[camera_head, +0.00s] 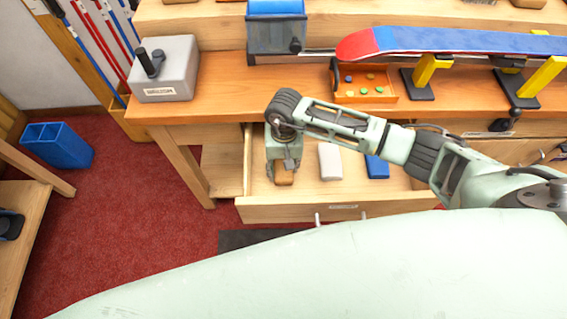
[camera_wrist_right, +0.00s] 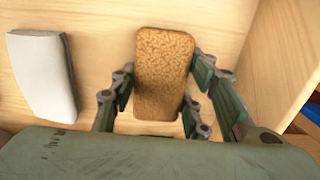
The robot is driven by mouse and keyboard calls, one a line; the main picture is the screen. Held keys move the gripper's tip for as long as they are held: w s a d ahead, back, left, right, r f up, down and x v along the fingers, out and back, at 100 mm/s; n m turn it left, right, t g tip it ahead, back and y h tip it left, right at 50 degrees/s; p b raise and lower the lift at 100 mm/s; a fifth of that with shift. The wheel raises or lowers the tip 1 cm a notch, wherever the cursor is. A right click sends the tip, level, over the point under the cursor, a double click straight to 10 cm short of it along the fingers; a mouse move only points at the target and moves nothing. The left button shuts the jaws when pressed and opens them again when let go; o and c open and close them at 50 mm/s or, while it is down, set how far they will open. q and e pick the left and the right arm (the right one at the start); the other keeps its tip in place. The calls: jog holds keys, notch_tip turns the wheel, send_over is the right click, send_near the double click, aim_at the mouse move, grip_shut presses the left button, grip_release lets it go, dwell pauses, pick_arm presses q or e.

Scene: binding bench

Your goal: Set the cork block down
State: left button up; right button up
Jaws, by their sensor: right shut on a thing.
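The cork block (camera_wrist_right: 164,72) is a brown, speckled piece with rounded corners, seen in the right wrist view between the fingers of my right gripper (camera_wrist_right: 160,100). In the head view the cork block (camera_head: 284,178) shows just below my right gripper (camera_head: 284,168), over the open wooden drawer (camera_head: 285,212). The gripper is shut on the block. I cannot tell whether the block touches the drawer floor. My left gripper is not in view.
In the drawer, a white block (camera_head: 330,161) lies right of the cork, with a blue block (camera_head: 377,167) farther right. The drawer floor between them is bare. An orange tray (camera_head: 388,97) and a grey box (camera_head: 166,72) stand on the bench above.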

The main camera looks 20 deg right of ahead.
jog(key=shift+f, duration=0.2)
jog(key=o, duration=1.2)
jog(key=shift+r, duration=0.1)
notch_tip(320, 180, up, 12)
jog(key=b, duration=0.1)
jog(key=shift+w, duration=0.15)
jog(key=shift+d+r, duration=0.1)
